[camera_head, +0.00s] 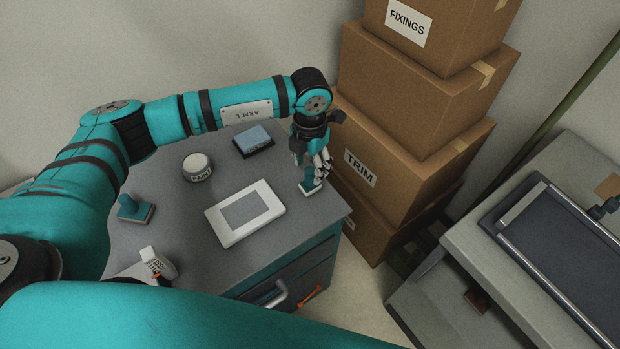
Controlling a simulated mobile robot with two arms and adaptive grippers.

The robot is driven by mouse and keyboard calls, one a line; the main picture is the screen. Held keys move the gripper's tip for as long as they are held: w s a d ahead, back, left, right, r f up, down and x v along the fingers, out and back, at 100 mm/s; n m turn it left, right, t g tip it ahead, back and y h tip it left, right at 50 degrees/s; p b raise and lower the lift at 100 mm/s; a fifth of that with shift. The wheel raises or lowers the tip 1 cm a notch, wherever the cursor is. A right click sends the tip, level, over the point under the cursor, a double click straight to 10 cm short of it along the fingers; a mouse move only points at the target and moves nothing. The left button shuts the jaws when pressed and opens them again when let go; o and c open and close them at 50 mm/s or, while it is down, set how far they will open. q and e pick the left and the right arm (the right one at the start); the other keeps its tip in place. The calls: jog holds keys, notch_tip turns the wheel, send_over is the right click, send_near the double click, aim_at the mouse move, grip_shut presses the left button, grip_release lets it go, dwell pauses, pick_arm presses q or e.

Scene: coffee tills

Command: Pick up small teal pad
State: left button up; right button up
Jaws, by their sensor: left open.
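A small teal pad (309,187) with a pale underside sits near the right edge of the grey cabinet top (185,235). My left gripper (320,171) points down right over it, fingers apart, and hides part of it. I cannot tell whether the fingertips touch the pad. A second, larger-looking teal pad (135,208) with a raised grip and pale base lies at the left of the cabinet top, away from the gripper.
Stacked cartons (400,115) stand close behind the gripper. A grey workstation (510,262) is at right.

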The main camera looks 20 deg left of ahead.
aim_at(310, 170)
pick_arm(q)
jog(key=shift+w+f+p, duration=0.2)
jog(key=shift+f+p, duration=0.2)
jog(key=shift+f, duration=1.45)
grip_shut()
